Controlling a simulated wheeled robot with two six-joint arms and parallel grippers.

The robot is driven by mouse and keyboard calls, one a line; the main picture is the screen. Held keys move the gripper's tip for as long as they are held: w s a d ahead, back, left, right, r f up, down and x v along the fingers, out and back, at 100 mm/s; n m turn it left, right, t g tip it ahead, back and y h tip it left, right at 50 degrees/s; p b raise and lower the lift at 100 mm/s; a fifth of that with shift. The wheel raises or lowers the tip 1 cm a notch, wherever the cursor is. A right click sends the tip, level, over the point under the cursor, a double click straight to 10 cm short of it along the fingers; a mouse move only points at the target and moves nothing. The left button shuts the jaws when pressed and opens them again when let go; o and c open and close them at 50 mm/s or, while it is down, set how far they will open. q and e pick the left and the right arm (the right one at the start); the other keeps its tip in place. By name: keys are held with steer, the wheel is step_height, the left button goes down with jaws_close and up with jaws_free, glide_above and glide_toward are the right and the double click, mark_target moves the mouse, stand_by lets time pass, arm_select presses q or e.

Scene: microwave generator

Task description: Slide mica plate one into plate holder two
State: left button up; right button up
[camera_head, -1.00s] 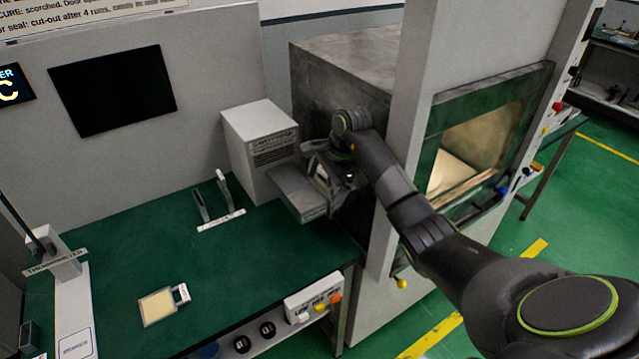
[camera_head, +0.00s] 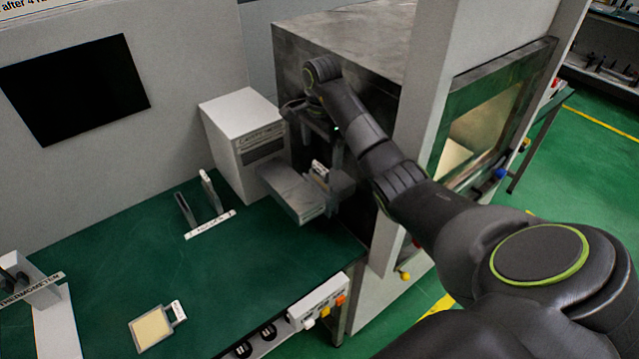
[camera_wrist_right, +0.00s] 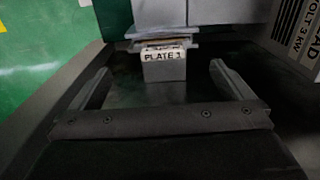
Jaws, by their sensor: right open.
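A plate with a white tab reading "PLATE 1" (camera_wrist_right: 163,55) sits in the right wrist view, its edge in a grey block. In the head view its pale tab (camera_head: 319,169) shows at the end of the grey drawer-like part (camera_head: 292,190). My right gripper (camera_wrist_right: 163,85) is open, a finger on either side of the tab's line and apart from it; in the head view the gripper (camera_head: 333,182) is beside that grey part, partly hidden. A slotted stand (camera_head: 200,203) with an unreadable label stands on the green bench. I cannot tell which is holder two. My left gripper is not visible.
A cream plate with a pale tab (camera_head: 151,328) lies on the bench (camera_head: 250,265). A white box (camera_head: 240,130) stands behind the grey part. The large steel oven cabinet (camera_head: 350,50) is close on the right. A switch panel (camera_head: 318,300) edges the bench. The bench's middle is clear.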

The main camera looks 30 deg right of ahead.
mark_target(321, 166)
steer(key=shift+w+f, duration=0.15)
steer(key=shift+f, duration=0.25)
step_height(321, 166, down, 3)
steer(key=b, duration=0.3)
steer(key=shift+f, duration=0.2)
step_height(321, 166, down, 4)
steer(key=b, duration=0.4)
steer(key=shift+w+f, duration=0.1)
steer(key=shift+f, duration=0.15)
steer(key=shift+f+b, duration=0.3)
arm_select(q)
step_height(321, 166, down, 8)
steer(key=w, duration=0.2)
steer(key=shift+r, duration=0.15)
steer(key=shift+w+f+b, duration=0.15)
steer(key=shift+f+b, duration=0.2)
arm_select(e)
steer(key=shift+r, duration=0.1)
steer(key=c, duration=1.2)
